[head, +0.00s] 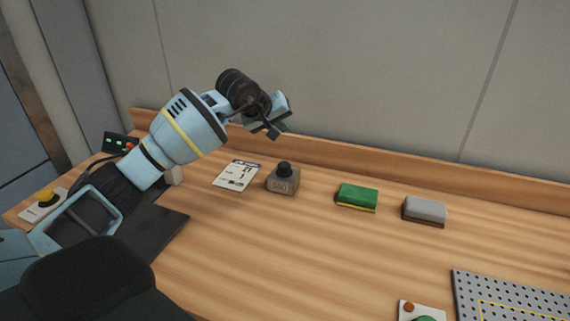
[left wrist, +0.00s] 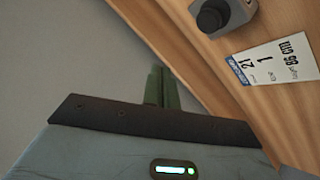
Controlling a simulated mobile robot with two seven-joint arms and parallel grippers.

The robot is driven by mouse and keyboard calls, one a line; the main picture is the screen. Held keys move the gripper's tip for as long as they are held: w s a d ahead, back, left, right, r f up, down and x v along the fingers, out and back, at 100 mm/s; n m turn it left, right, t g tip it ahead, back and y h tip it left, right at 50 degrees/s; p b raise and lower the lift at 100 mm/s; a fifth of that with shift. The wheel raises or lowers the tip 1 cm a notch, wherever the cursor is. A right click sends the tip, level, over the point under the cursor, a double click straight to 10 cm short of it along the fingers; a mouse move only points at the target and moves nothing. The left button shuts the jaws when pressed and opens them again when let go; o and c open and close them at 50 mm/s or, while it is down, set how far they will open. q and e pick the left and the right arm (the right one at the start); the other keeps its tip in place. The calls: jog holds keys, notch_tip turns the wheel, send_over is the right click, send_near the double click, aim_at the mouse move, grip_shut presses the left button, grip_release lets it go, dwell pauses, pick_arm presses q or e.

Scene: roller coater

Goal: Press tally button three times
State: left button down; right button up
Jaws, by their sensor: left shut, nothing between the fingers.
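The tally counter (head: 283,183) is a small grey box with a black round button (head: 284,168) on top and digits on its front. It stands on the wooden bench near the back. In the left wrist view its black button (left wrist: 211,17) shows at the top edge, right of the fingers. My left gripper (head: 276,130) is shut and empty. It is raised above and behind the counter, apart from it. Its closed fingers (left wrist: 160,88) also show in the left wrist view, in front of the grey wall. My right gripper is not in view.
A printed card (head: 237,174) lies left of the counter. A green block (head: 357,196) and a grey block (head: 425,210) lie to its right. A perforated plate (head: 515,300) and a green-button panel (head: 420,310) are at front right. A yellow-button box (head: 45,203) is far left.

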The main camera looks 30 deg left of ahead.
aim_at(282, 166)
pick_arm(q)
jog(key=shift+f, duration=0.1)
